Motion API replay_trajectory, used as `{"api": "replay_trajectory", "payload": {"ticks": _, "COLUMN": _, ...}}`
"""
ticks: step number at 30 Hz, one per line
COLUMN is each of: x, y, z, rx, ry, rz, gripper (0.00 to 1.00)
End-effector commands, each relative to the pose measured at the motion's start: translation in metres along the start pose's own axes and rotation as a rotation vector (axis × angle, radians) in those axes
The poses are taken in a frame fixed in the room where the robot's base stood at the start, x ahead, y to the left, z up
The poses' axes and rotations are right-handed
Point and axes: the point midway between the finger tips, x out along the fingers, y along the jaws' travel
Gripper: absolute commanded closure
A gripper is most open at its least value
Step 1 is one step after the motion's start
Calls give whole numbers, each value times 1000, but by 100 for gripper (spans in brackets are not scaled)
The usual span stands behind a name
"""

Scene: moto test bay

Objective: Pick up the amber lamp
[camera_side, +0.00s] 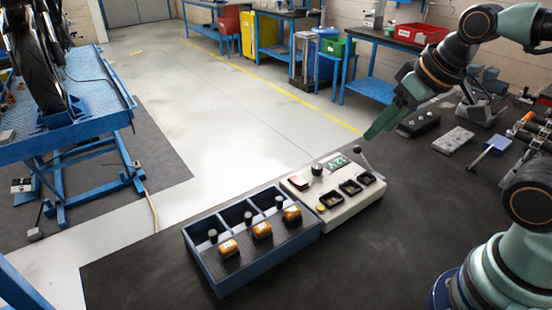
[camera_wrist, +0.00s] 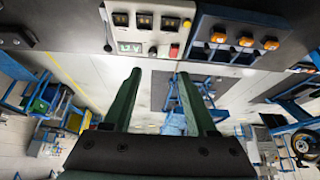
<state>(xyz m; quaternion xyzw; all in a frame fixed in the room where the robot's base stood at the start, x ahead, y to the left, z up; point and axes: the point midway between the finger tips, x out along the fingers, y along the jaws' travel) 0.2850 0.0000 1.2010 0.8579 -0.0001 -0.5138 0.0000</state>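Three amber lamps (camera_side: 229,248) (camera_side: 262,230) (camera_side: 292,214) sit one per compartment in a dark blue tray (camera_side: 222,284), each with a black cylindrical part beside it. They also show at the upper right of the wrist view (camera_wrist: 218,37) (camera_wrist: 246,41) (camera_wrist: 270,43). My gripper (camera_side: 369,137) is above the bench, right of and beyond the tray in the side view, apart from the lamps. In the wrist view my gripper (camera_wrist: 160,73) is open, its two green fingers spread with nothing between them.
A cream test box (camera_side: 348,214) with three black square sockets, a 12V display, buttons and a lever stands against the tray's right side. A grey block (camera_side: 454,140), a black block (camera_side: 418,124) and tools lie farther right. The dark bench front (camera_side: 160,275) is clear.

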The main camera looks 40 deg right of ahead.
Motion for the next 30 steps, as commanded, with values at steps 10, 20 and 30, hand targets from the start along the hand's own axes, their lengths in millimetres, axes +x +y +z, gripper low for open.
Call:
{"api": "replay_trajectory", "payload": {"ticks": 10, "x": 0, "y": -1, "z": -1, "rx": -13, "ry": -4, "rz": -2, "gripper": 35}}
{"api": "replay_trajectory", "payload": {"ticks": 20, "x": 19, "y": -44, "z": -25, "rx": -521, "ry": -162, "rz": -89, "gripper": 35}}
{"api": "replay_trajectory", "payload": {"ticks": 30, "x": 63, "y": -117, "z": -39, "rx": -1243, "ry": -334, "rz": -282, "gripper": 35}}
